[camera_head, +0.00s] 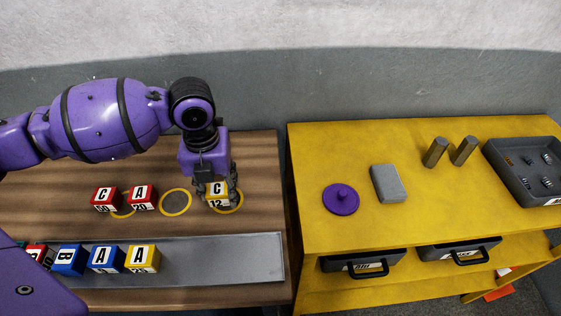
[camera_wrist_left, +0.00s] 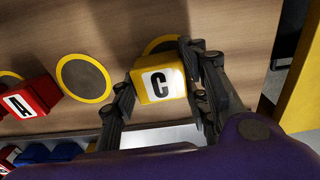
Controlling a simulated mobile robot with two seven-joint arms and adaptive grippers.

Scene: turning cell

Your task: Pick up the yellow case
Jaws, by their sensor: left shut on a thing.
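The yellow case (camera_head: 219,201) carries a white label with C on top and 12 on its front. It is at the right end of the wooden table, over a yellow-ringed disc. My left gripper (camera_head: 216,190) comes down from above and is shut on it. In the left wrist view, the yellow case (camera_wrist_left: 158,82) sits between the two dark fingers of my left gripper (camera_wrist_left: 160,98). I cannot tell whether the case touches the table. Another yellow case (camera_head: 143,259), marked A, stands on the grey strip. My right gripper is not in view.
Two red cases (camera_head: 106,199) stand left on the wooden table. An empty ringed disc (camera_head: 175,202) lies beside the gripper. Blue cases (camera_head: 70,260) line the grey strip (camera_head: 220,262). The yellow bench (camera_head: 300,190) at right holds a purple lid (camera_head: 341,199), a grey block and a tray.

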